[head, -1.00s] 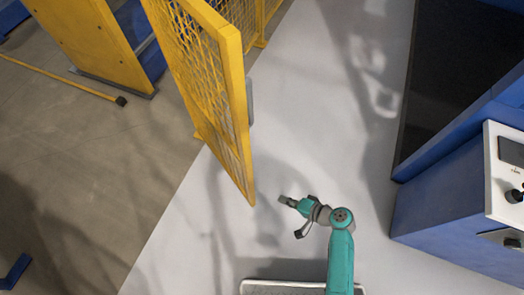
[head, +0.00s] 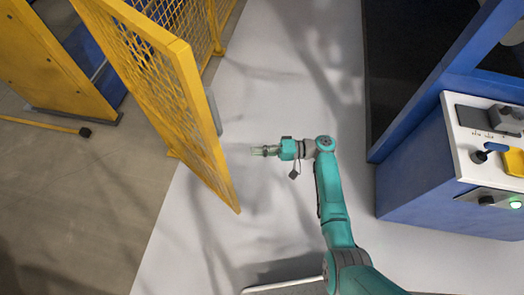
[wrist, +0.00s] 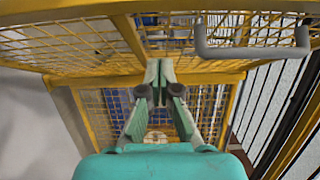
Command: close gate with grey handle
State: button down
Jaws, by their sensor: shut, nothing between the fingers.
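The yellow mesh gate (head: 160,90) stands swung out over the pale floor in the head view, its free end towards me. Its grey handle (head: 214,112) is on the gate's right face. In the wrist view the grey handle (wrist: 252,50) is a U-shaped bar at the upper right, in front of the gate's mesh (wrist: 60,45). My gripper (head: 256,151) is to the right of the gate and apart from it, pointing left towards it. In the wrist view my gripper (wrist: 160,68) has its fingertips together, with nothing between them, left of and below the handle.
A blue machine with a white control panel (head: 490,140) stands at the right. Fixed yellow fencing (head: 205,22) runs behind the gate, and a yellow post (head: 50,60) is at the far left.

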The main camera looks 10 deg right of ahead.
jog(key=s+a, duration=0.2)
jog(key=a, duration=0.7)
jog(key=shift+a, duration=0.1)
